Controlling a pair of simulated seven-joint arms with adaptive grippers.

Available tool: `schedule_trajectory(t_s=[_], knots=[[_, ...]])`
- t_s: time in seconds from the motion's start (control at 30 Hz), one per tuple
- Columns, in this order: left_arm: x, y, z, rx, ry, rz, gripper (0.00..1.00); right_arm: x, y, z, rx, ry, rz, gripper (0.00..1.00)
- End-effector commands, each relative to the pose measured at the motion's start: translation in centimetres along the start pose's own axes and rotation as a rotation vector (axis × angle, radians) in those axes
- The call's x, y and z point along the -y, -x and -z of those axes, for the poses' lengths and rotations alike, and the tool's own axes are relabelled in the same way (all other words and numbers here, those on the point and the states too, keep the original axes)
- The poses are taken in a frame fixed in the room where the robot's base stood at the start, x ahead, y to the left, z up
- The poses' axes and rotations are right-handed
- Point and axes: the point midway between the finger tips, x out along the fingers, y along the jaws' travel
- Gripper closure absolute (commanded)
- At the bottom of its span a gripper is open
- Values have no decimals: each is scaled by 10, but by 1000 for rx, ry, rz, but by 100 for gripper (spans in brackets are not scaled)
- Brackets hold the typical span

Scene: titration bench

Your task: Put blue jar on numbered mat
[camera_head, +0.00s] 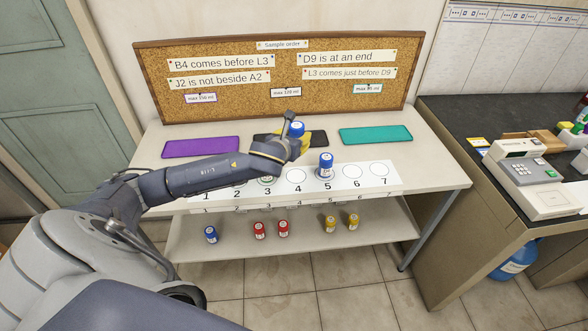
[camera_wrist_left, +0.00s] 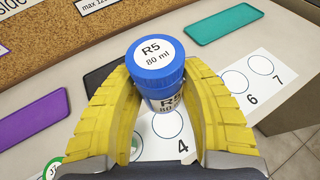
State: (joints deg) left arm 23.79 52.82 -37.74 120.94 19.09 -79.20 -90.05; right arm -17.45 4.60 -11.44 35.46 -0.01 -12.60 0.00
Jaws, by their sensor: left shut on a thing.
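My left gripper (camera_head: 299,142) is shut on a blue-lidded jar (camera_head: 297,129), holding it upright between its yellow fingers. In the left wrist view the jar (camera_wrist_left: 156,62) reads R5, 80 ml. The white numbered mat (camera_head: 384,179) lies along the front of the table, with circles and numbers 1 to 7. The held jar is behind the mat, near the black pad. Another blue jar (camera_head: 326,166) stands on circle 5. A green-rimmed round item shows at the lower left of the wrist view (camera_wrist_left: 52,169). My arm hides parts of circles 1 to 3. My right gripper is not in view.
Purple (camera_head: 201,147), black (camera_head: 317,137) and teal (camera_head: 376,134) pads lie behind the mat. A corkboard (camera_head: 280,75) with clues stands at the back. The lower shelf (camera_head: 305,241) holds blue, red and yellow jars. Circles 4, 6 and 7 are empty.

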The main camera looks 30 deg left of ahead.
Motion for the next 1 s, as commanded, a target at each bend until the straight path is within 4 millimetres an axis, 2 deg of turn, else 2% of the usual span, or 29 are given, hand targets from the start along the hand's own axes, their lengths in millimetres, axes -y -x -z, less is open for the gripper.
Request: schedule_trajectory(t_s=[0.1,0.33,0.5,0.73,1.0], knots=[[0,-11,27,-4,1,-1,90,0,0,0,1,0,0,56],[0,-28,67,-2,1,-2,90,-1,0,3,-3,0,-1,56],[-1,-35,82,0,1,-3,90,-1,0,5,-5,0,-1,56],[0,-39,93,0,1,-2,90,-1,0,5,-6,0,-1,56],[0,-51,122,0,0,-2,90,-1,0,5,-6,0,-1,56]])
